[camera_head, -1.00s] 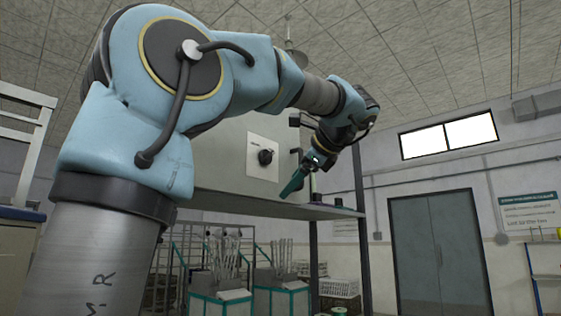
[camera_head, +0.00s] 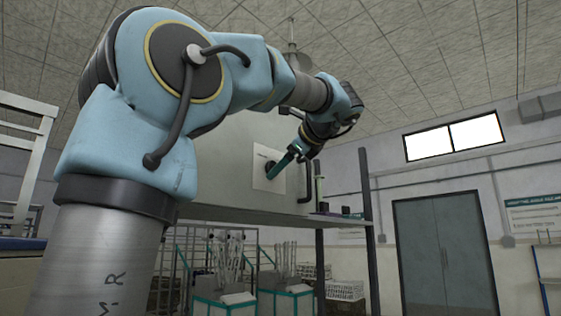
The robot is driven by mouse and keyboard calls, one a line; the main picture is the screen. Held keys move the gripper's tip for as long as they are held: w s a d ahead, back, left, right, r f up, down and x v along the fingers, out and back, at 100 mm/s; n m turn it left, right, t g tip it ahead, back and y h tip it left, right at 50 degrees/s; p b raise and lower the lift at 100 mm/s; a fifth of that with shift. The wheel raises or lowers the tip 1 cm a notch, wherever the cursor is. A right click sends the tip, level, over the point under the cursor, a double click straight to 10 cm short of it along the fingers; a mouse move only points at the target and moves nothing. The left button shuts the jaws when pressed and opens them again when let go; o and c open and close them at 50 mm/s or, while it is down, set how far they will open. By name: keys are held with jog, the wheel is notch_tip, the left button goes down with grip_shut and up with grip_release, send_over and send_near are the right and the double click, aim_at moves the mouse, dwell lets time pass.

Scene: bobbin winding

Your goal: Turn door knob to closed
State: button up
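The door knob (camera_head: 270,169) is a dark round knob on a pale square plate (camera_head: 262,183), set in the front of a large light-grey cabinet (camera_head: 225,160).
A dark handle (camera_head: 305,185) stands on the cabinet front, right of the knob. The cabinet rests on a shelf (camera_head: 250,214) with a dark post (camera_head: 369,200). Teal-edged bins (camera_head: 225,305) stand below. Grey double doors (camera_head: 440,250) are at the back right.

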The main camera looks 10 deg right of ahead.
jog(key=shift+w+a+f, duration=0.15)
jog(key=shift+w+a, duration=0.05)
jog(key=shift+w, duration=0.2)
grip_shut()
dwell(0.5)
